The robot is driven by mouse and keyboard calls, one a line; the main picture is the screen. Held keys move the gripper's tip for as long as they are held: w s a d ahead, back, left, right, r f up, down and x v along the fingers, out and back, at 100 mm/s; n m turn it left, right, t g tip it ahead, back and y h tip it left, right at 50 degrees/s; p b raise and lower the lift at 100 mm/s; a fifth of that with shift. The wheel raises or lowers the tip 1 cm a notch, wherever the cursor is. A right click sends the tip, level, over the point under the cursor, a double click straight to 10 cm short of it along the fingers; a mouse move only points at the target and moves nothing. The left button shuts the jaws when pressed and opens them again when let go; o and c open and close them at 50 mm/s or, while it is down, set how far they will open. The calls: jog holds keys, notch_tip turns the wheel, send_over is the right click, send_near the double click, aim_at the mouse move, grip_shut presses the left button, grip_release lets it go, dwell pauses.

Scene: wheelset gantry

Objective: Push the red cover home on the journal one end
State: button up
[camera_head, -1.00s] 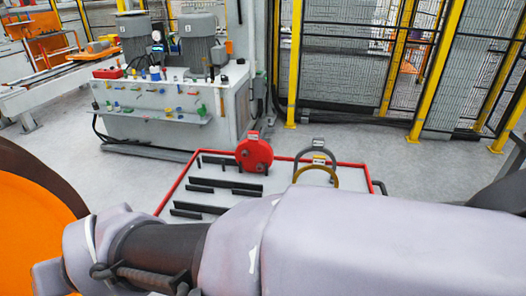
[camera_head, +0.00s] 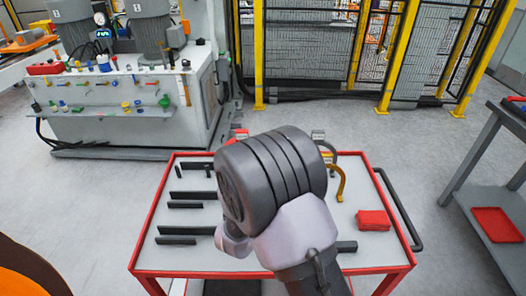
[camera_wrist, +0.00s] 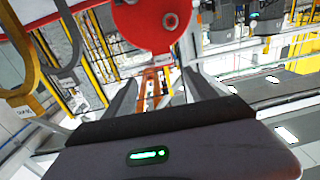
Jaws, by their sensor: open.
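The red cover (camera_wrist: 150,25), a round disc with a silver boss, shows at the top of the wrist view. It stands on the cart (camera_head: 150,235). In the head view my arm hides it, except perhaps a small red bit beside the wrist. My gripper (camera_wrist: 160,82) is open, its two dark fingers apart and pointing toward the cover, with nothing seen between them. I cannot tell the exact gap to the cover. In the head view my wrist hides the fingers. An orange wheel with a dark rim (camera_head: 28,275) shows at the lower left; no journal end is visible.
Ochre (camera_wrist: 25,65) and grey (camera_wrist: 58,58) rings stand beside the cover. Dark bars (camera_head: 185,204) and a folded red cloth (camera_head: 373,220) lie on the cart. A grey bench (camera_head: 490,150) stands right, a hydraulic unit (camera_head: 110,110) back left. Floor between is clear.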

aim_at(242, 135)
jog(key=w, duration=0.4)
jog(key=w+b, duration=0.1)
jog(key=w, duration=0.4)
jog(key=w+a+b, duration=0.1)
jog(key=w, duration=0.4)
jog(key=shift+r, duration=0.3)
jog(key=shift+c, duration=0.3)
grip_shut()
